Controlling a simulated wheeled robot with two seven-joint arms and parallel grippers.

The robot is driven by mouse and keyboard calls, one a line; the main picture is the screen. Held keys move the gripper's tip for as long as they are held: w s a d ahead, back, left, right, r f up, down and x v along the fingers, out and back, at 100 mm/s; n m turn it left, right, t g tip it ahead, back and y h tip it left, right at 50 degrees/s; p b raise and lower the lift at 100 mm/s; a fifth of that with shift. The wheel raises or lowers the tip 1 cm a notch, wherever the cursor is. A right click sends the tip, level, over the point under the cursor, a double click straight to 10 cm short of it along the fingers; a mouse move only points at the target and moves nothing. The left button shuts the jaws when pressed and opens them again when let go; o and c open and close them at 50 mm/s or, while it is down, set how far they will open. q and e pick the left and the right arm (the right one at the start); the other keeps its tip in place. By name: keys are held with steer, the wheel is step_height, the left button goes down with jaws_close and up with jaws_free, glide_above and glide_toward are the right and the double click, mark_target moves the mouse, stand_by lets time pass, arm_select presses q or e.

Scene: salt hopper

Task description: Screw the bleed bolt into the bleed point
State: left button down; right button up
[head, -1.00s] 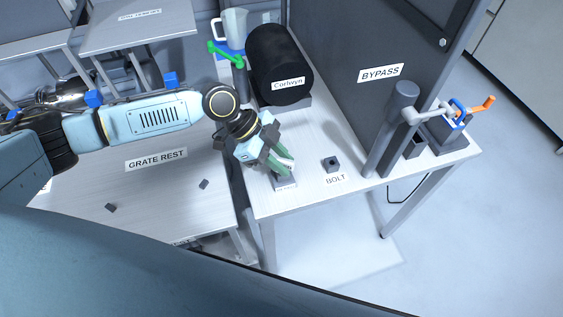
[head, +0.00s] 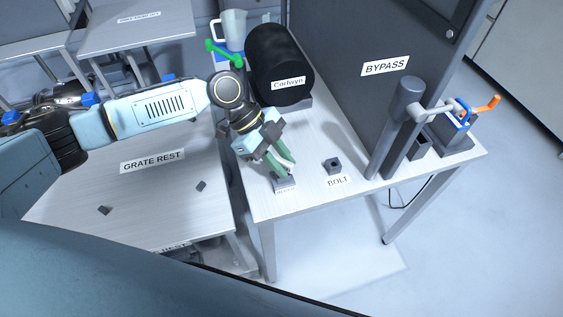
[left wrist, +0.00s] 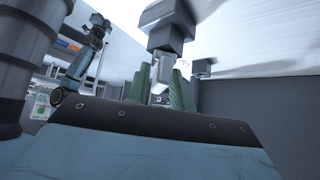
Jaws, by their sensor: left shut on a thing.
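My left gripper (head: 284,170), with green fingers, points down at a small grey block with a white label (head: 286,186) near the front edge of the right-hand table. In the left wrist view, which is upside down, its green fingers (left wrist: 161,90) are shut around a light grey piece, likely the bleed bolt (left wrist: 160,84). The piece meets or nearly meets a dark grey block (left wrist: 170,36); I cannot tell how deep it sits. The label on that block is too small to read. An arm with a dark end (left wrist: 98,22), likely my right one, shows small there.
A square block with a hole (head: 333,165) stands behind the BOLT label (head: 337,181). A black cylinder (head: 280,62) and a pitcher (head: 233,28) stand behind. Small dark pieces lie on the GRATE REST table (head: 150,190).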

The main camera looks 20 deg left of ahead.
arm_select(q)
steer(key=shift+m+g+b, duration=0.8)
steer(key=shift+m+b, duration=0.15)
steer(key=shift+m, duration=0.25)
steer(key=shift+y, duration=0.3)
arm_select(e)
steer(key=shift+a+f, duration=0.3)
steer(key=shift+f, duration=0.3)
steer(key=shift+a+f, duration=0.3)
steer(key=shift+f, duration=0.3)
steer(key=shift+d, duration=0.15)
